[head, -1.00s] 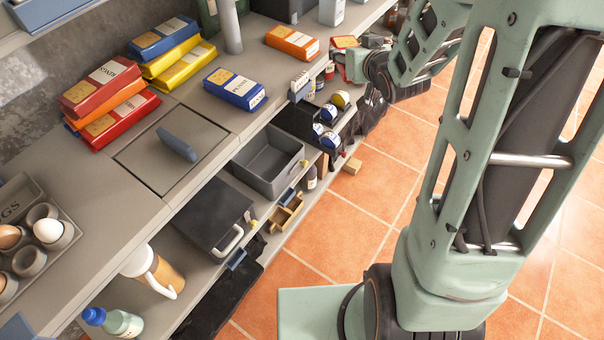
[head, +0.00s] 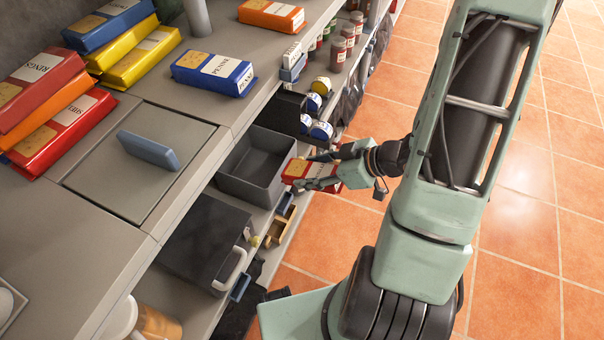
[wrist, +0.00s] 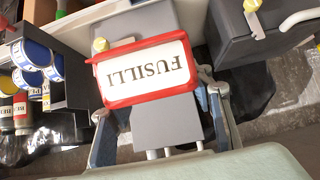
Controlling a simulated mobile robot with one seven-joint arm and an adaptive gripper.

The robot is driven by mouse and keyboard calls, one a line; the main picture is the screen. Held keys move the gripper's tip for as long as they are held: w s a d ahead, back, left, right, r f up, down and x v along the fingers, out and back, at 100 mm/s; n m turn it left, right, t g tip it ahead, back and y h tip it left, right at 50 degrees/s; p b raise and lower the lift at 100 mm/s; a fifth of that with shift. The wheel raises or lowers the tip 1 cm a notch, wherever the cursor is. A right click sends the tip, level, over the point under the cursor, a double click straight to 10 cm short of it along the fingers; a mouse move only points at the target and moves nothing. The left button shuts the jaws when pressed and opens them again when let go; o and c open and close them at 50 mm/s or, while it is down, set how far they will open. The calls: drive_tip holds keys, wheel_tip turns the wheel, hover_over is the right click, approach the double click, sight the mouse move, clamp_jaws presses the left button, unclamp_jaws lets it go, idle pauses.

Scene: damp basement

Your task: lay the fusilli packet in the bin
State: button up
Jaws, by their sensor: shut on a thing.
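My gripper (head: 308,172) is shut on the red fusilli packet (head: 296,168), with one finger on each side of it. In the wrist view, the packet (wrist: 148,72) shows its white FUSILLI label upside down between the fingers of my gripper (wrist: 157,102). The bin (head: 242,188) is an open grey box on the shelf below the counter. Its inside looks empty in the head view. The packet is just right of the bin's right wall, out over the shelf's front edge. In the wrist view, grey surfaces show behind the packet, probably the bin.
A dark box with a pale handle (head: 232,268) stands in front of the bin. Blue-lidded tins (head: 320,130) sit beyond it. A penne packet (head: 213,72) and several other packets lie on the counter. The tiled floor (head: 520,170) at right is clear.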

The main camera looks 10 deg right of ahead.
drive_tip(key=shift+a+f, duration=0.15)
drive_tip(key=shift+a, duration=0.15)
drive_tip(key=w+a+f+b, duration=0.1)
drive_tip(key=w+a+b, duration=0.95)
drive_tip(key=a, duration=0.55)
wheel_tip(320, 180, down, 6)
drive_tip(key=w+b, duration=0.1)
drive_tip(key=shift+w+d, duration=0.25)
drive_tip(key=shift+d, duration=0.1)
idle(0.5)
drive_tip(key=o, duration=1.5)
drive_tip(key=shift+s, duration=0.1)
drive_tip(key=shift+c, duration=0.2)
